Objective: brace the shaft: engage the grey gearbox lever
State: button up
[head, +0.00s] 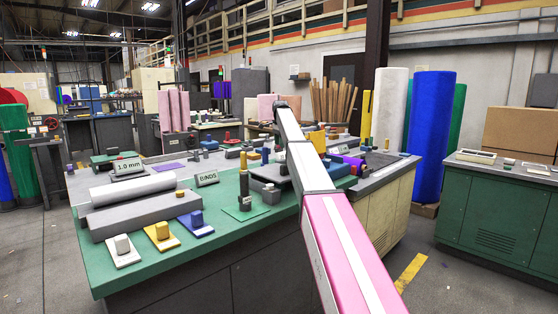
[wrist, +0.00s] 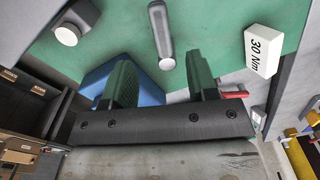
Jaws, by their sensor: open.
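In the wrist view a grey lever (wrist: 160,35), a rounded bar, stands out against the green surface. My gripper (wrist: 160,72) is open, with its two dark green fingers apart. The lever's near end shows in the gap between the fingertips, apart from both in the picture; its depth between them I cannot tell. The gearbox body is not clear in this view. In the head view my arm reaches over the green-topped bench (head: 118,262), and my gripper and the lever are hidden or too small to tell.
In the head view a white roll (head: 135,187) and a BINDS sign (head: 207,178) stand on the bench.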

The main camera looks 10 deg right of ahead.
notch_tip(320, 180, down, 9)
jog(key=shift+f, duration=0.1)
grip_shut()
dwell(0.3)
